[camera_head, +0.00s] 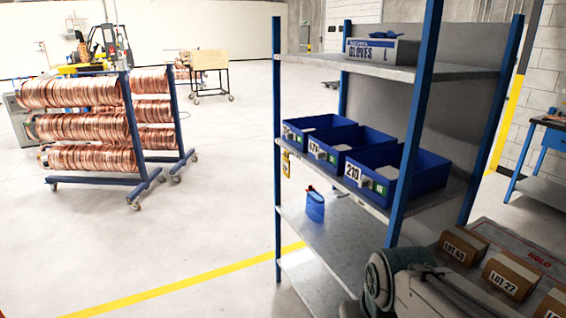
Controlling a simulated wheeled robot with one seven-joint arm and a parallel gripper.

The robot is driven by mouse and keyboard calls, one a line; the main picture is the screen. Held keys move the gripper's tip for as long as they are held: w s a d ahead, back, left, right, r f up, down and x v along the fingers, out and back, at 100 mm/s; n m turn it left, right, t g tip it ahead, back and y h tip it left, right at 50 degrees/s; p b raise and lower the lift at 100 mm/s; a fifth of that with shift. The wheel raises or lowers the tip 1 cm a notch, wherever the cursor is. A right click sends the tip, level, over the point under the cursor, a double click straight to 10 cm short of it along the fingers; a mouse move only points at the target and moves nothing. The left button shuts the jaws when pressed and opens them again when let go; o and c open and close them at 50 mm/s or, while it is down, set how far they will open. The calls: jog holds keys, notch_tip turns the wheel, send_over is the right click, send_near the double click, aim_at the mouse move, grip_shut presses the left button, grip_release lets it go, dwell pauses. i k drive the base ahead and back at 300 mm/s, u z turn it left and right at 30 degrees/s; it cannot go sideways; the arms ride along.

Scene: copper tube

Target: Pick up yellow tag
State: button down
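A small yellow tag (286,164) hangs at the left end of the blue-posted shelf unit (372,212). It is just below the left blue bin, close to the left front post, and has dark marks too small to read. What it hangs from is too small to make out. Part of my arm shows at the bottom right, in front of the lower shelf. My gripper is not in view.
Three blue bins (430,173) stand on the middle shelf, and a blue bottle (315,206) stands one shelf lower. Boxes (511,276) sit at lower right. Copper coil racks (128,140) stand at left. The floor left of the shelf is clear.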

aim_at(285, 162)
jog(key=u, duration=0.45)
jog(key=k, duration=0.6)
jog(key=u, duration=1)
jog(key=k, duration=0.75)
jog(key=u, duration=0.4)
jog(key=i, duration=1.5)
jog(key=z, duration=0.4)
jog(key=i, duration=1.65)
jog(key=z, duration=0.85)
jog(key=i, duration=1.2)
jog(key=z, duration=1.9)
jog(key=i, duration=0.85)
jog(key=z, duration=0.8)
